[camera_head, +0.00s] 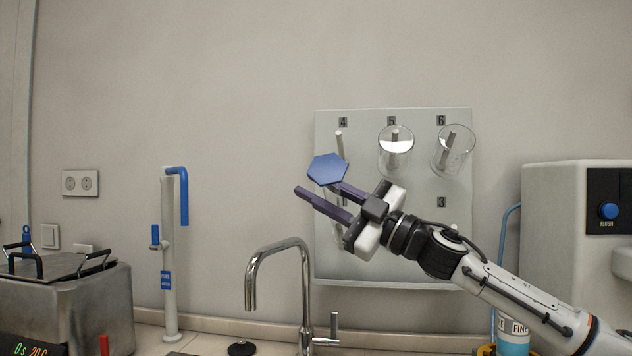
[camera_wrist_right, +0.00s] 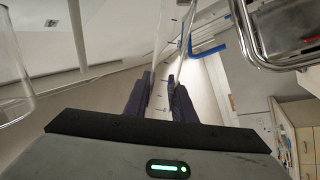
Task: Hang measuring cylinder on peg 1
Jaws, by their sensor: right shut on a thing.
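The measuring cylinder shows in the head view by its blue hexagonal base (camera_head: 327,169), which is turned toward the camera in front of the pegboard's left side. My right gripper (camera_head: 318,190) is shut on the cylinder just below that base. In the right wrist view its dark fingers (camera_wrist_right: 162,92) close around a thin clear tube (camera_wrist_right: 165,38). The pegboard (camera_head: 400,262) hangs on the wall, with labels 4, 5, 6 and 3 readable. Peg 1 and its label are hidden or cannot be made out behind the gripper and cylinder. My left gripper is not in view.
Glass beakers hang on peg 5 (camera_head: 395,148) and peg 6 (camera_head: 453,150); peg 4 (camera_head: 340,143) looks bare. A chrome faucet (camera_head: 278,248) stands below left of the board. A white instrument (camera_head: 560,210) stands at the right.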

